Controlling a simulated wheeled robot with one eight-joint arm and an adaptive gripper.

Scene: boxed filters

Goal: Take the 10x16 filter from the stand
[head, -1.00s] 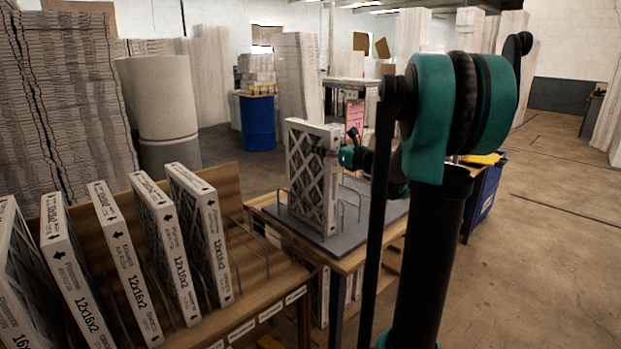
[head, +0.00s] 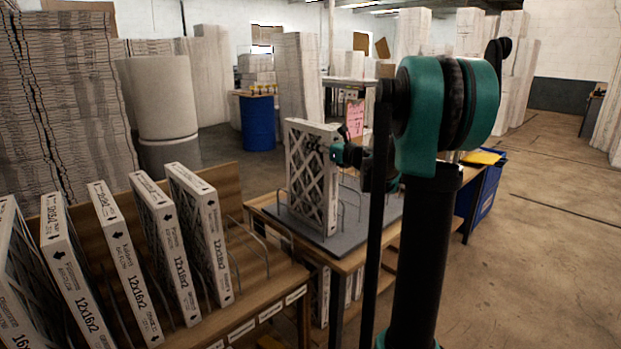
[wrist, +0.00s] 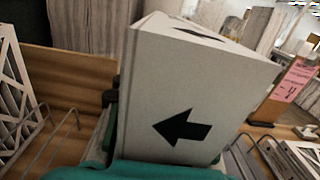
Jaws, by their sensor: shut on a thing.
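A white boxed filter with a diamond lattice face (head: 308,180) stands upright on the grey board of the stand (head: 285,227), between wire dividers. Its size label cannot be read. My gripper (head: 335,152) is at the filter's upper right edge and is shut on it. In the wrist view the filter's pale edge (wrist: 195,95), with a black arrow, fills the middle, close up; a dark fingertip shows beside its left side. The far finger is mostly hidden.
Several boxed filters, some marked 12x16x2 (head: 213,240), lean in a wooden rack (head: 262,285) at the front left. A pink sign (head: 354,115) stands behind the stand. A blue bin (head: 481,200) is at the right, with open floor beyond.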

